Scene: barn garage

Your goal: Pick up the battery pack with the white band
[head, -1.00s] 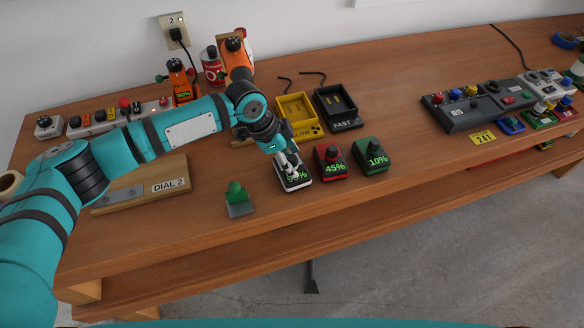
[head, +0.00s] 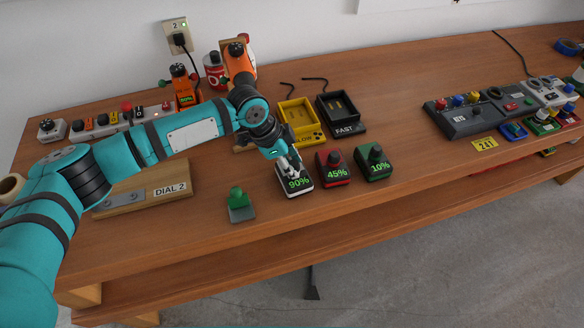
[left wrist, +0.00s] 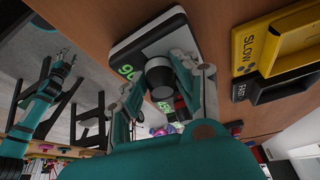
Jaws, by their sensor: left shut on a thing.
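The battery pack with the white band (head: 295,186) is black, reads 90% in green and is the leftmost of three packs in a row near the table's front. My left gripper (head: 291,163) is shut on its top knob. In the left wrist view, the fingers (left wrist: 168,82) grip either side of the round black knob of the pack (left wrist: 140,47). The pack appears upright at table level; I cannot tell if it is lifted. A teal arm shows at the left of the left wrist view, with its gripper (left wrist: 64,58) too small to read.
The red 45% pack (head: 333,168) stands close to the right, then the green 10% pack (head: 375,162). Behind are the yellow SLOW charger (head: 299,121) and black FAST charger (head: 342,115). A green-handled piece (head: 240,206) stands left.

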